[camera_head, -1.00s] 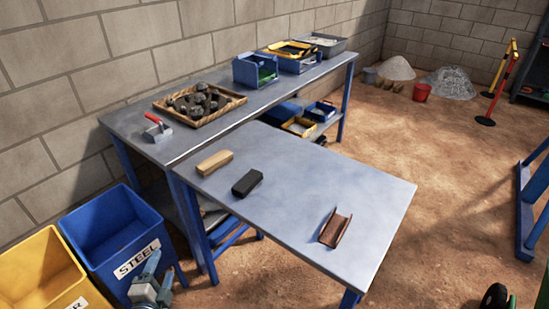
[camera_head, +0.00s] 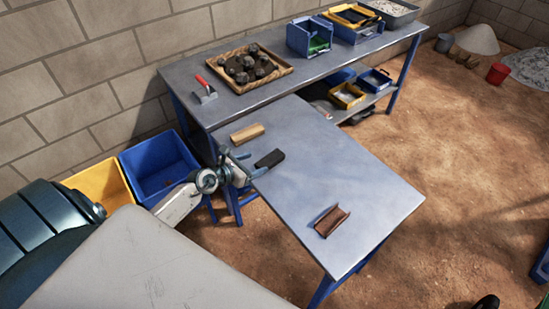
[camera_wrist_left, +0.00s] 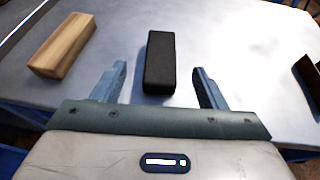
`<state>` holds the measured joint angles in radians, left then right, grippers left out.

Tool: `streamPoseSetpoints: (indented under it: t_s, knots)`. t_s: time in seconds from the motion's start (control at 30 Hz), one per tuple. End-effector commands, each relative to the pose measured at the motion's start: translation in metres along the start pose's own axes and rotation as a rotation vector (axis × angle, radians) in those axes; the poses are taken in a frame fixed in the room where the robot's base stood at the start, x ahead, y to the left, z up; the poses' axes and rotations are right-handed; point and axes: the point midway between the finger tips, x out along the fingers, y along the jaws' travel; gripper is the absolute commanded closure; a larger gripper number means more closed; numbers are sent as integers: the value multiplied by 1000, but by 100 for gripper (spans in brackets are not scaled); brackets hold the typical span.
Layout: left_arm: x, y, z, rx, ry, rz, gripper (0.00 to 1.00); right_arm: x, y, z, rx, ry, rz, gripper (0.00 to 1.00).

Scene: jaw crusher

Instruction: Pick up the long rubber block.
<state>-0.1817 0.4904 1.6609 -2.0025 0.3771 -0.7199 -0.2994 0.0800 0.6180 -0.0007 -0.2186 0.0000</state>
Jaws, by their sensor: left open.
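The long black rubber block (camera_head: 270,158) lies on the grey front table (camera_head: 345,185), near its left edge. In the left wrist view the block (camera_wrist_left: 160,62) is dark, with its length pointing away from me. My left gripper (camera_head: 250,167) is at the table's left edge, beside the block's near end. In its wrist view my left gripper (camera_wrist_left: 160,70) is open, with one finger on each side of the block's near part and visible gaps on both sides. I cannot tell the fingers' exact height over the table. My right gripper is not in view.
A wooden block (camera_head: 247,133) lies to the left of the black one. A brown metal channel piece (camera_head: 331,221) lies near the table's front. Behind is a bench with a rock tray (camera_head: 213,93) and a red-handled tool (camera_head: 206,92). A blue bin (camera_head: 152,163) stands at left.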

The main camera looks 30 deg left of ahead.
Motion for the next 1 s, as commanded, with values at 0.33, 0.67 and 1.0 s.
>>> streamPoseSetpoints:
  t_s: [0.33,0.67,1.0]
  knots:
    - [35,-1,-1,-5,-3,0,34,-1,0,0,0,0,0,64]
    - [78,-2,-7,-5,-3,0,34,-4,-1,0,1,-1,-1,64]
    - [82,-2,-8,-3,-2,-1,42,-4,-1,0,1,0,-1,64]
